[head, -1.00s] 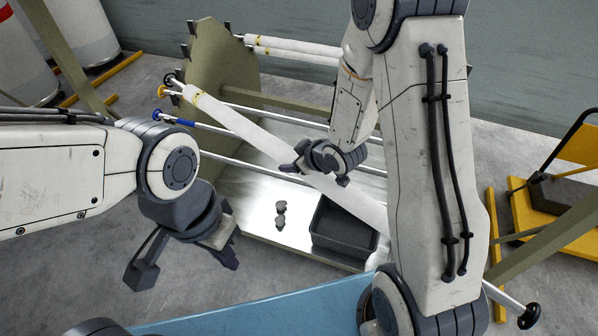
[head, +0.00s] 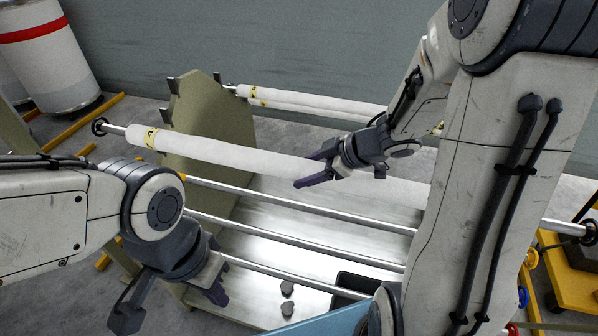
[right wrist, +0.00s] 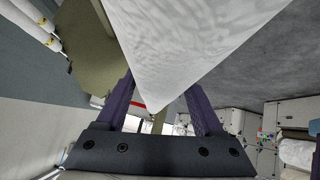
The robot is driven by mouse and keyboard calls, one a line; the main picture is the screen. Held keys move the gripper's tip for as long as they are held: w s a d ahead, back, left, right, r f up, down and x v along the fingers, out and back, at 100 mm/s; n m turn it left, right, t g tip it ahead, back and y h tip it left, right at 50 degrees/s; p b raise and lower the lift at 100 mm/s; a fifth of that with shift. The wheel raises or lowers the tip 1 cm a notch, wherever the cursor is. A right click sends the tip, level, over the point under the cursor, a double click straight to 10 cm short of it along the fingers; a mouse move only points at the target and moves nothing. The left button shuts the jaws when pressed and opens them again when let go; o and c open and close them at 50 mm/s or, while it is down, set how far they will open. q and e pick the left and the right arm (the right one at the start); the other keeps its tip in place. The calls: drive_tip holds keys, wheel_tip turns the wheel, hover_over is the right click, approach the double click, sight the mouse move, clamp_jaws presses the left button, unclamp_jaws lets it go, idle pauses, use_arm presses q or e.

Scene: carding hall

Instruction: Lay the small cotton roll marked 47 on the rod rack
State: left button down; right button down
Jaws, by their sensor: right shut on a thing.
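A long white cotton roll (head: 230,154) with a yellow marked band near its left end is in the head view; its number is too small to read. Its bare rod sticks out at both ends, and my right arm hides part of it. My right gripper (head: 312,172) is shut on the roll near its middle; the right wrist view shows the white roll (right wrist: 190,40) between the fingers. The rod rack (head: 205,115) has an olive side plate and bare metal rods (head: 300,206). The roll crosses in front of the plate; I cannot tell whether they touch. My left gripper (head: 172,300) is open and empty at lower left.
Other white rolls (head: 310,104) lie at the back of the rack. A dark bin (head: 352,282) and small dark lumps (head: 287,288) are on the metal sheet below the rods. A white drum (head: 48,55) stands at upper left, a yellow cart (head: 570,275) at right.

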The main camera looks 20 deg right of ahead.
use_arm(q)
drive_tip(key=shift+w, duration=0.3)
use_arm(e)
drive_tip(key=shift+w+d+r, duration=0.1)
drive_tip(key=shift+w+r, duration=0.1)
drive_tip(key=shift+w, duration=0.1)
use_arm(q)
drive_tip(key=shift+r, duration=0.15)
